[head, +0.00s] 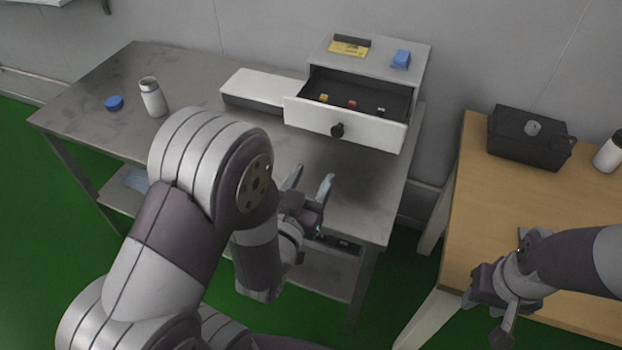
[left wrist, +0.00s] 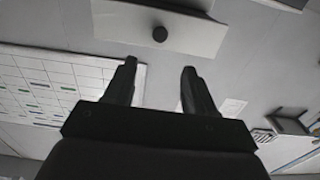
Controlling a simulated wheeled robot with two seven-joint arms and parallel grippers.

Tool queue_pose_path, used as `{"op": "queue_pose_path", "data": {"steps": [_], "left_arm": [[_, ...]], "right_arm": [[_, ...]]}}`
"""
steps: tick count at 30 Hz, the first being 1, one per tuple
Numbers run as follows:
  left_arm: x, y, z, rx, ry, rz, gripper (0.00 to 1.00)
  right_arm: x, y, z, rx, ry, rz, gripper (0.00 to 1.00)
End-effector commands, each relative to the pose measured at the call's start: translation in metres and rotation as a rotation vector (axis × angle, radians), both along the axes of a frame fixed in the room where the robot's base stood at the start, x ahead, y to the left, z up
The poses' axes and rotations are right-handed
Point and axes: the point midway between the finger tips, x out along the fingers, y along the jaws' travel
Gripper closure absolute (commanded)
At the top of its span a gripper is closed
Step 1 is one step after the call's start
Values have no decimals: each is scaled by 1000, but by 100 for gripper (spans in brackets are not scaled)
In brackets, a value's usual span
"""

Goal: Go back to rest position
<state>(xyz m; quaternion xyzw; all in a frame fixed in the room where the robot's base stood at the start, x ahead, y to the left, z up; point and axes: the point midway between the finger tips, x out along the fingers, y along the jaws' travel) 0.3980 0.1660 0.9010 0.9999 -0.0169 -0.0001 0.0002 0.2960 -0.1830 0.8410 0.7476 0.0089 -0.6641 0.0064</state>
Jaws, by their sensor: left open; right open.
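My left gripper (head: 310,187) is open and empty above the front of the grey metal table, a little short of the open drawer. Its two fingers also show apart in the left wrist view (left wrist: 160,85), with the white drawer front (left wrist: 185,32) and its dark round knob beyond them, not touched. My right gripper (head: 490,310) is at the lower right, by the near left edge of the wooden table. It is open, and I see nothing held in it.
The drawer (head: 345,127) of the small cabinet stands pulled out, with several small items inside. A white bottle (head: 153,98) and a blue cap (head: 114,103) are on the metal table (head: 95,75). A black box (head: 528,140) and another bottle (head: 610,152) stand on the wooden table (head: 480,200).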

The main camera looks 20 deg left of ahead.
Motion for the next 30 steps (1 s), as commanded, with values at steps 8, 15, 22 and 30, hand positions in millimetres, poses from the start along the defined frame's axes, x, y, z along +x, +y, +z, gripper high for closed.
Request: {"op": "queue_pose_path", "data": {"steps": [8,15,22,30], "left_arm": [[0,0,0,0,0,0,45],[-10,-1,-60,13,310,-7,45],[-65,-1,-122,42,1031,-25,45],[-124,11,-81,58,1507,-13,45]], "right_arm": [[0,0,0,0,0,0,57],[0,0,0,0,0,0,57],[0,0,0,0,0,0,57],[0,0,0,0,0,0,57]]}}
